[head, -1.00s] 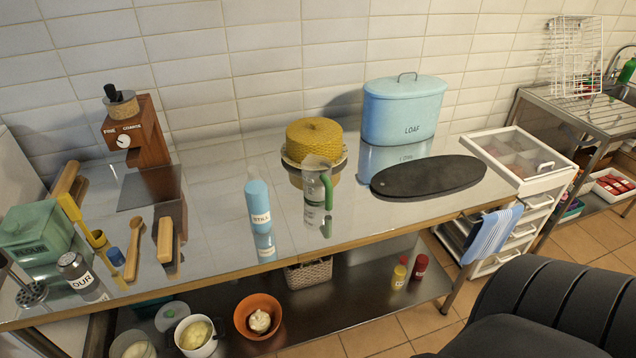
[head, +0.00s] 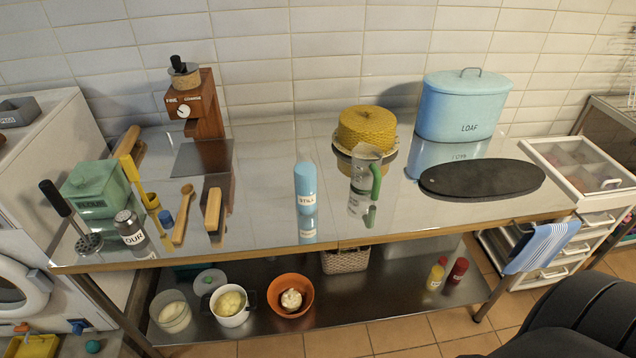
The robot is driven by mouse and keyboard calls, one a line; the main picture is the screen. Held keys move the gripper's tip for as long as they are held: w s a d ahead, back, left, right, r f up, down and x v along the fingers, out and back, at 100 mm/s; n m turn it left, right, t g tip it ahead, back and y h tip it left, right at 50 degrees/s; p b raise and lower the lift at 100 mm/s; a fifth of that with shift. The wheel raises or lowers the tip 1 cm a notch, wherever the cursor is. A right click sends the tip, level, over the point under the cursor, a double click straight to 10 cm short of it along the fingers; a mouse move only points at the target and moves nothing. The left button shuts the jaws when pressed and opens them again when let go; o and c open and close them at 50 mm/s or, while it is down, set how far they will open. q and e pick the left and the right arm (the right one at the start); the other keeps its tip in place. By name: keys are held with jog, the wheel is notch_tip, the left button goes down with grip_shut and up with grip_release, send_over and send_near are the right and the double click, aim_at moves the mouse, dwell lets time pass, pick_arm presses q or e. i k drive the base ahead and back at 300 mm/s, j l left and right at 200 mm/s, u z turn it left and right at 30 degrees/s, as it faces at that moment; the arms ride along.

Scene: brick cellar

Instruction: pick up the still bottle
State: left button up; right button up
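Neither of my grippers is in the head view.
A yellow woven cake shape (head: 368,128), a blue LOAF bin (head: 462,106) and a dark oval board (head: 482,179) stand to the right. A grinder (head: 200,110), green box (head: 95,188) and utensils fill the left.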

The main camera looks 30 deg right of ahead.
aim_at(305, 170)
jog(key=j+z, duration=0.15)
jog(key=z, duration=0.25)
jog(key=j+z, duration=0.15)
jog(key=z, duration=0.25)
jog(key=j+z, duration=0.2)
jog(key=z, duration=0.2)
